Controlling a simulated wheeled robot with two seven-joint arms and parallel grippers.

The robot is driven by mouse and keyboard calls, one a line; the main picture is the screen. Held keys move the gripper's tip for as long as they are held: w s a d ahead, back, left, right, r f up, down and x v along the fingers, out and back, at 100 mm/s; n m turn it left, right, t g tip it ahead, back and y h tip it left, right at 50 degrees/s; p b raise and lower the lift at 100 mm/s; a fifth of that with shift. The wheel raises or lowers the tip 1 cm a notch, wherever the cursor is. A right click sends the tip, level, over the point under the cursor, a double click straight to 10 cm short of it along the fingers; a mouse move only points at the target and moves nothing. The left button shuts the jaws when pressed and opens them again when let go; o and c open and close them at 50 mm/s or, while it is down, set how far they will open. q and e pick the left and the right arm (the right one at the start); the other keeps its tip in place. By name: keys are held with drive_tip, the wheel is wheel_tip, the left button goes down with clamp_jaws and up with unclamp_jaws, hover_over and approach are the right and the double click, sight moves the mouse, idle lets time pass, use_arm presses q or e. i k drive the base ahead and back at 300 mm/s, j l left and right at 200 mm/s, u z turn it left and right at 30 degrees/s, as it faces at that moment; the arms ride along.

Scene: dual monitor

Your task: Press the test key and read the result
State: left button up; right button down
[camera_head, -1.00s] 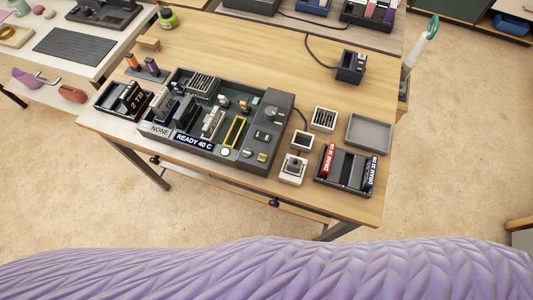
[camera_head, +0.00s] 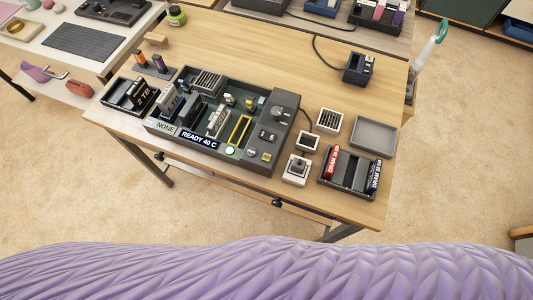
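A dark test board in a tray-like case (camera_head: 262,162) sits on the wooden table. Its front edge carries a label reading "READY 40 C" (camera_head: 199,140) and a label reading "NONE" (camera_head: 165,127). A lit pale green round button (camera_head: 230,151) is near its front right. A grey panel with a knob (camera_head: 280,113) and small switches forms its right side. A separate white box with a dark square key (camera_head: 297,168) stands to the right of the case. Which of these is the test key I cannot tell. Neither gripper is in view.
A holder with red and black DRAM sticks (camera_head: 350,171) and an empty grey tray (camera_head: 374,136) are at the right. A "2 TB" drive holder (camera_head: 130,95) is at the left. A black device with a cable (camera_head: 358,68) stands behind. The table's middle back is clear.

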sight(266, 158)
drive_tip(key=i+j+z, duration=0.1)
drive_tip(key=j+z, duration=0.35)
drive_tip(key=j, duration=0.15)
drive_tip(key=j+z, duration=0.45)
drive_tip(key=k+j+z, duration=0.15)
drive_tip(key=j+z, duration=0.3)
drive_tip(key=j, duration=0.25)
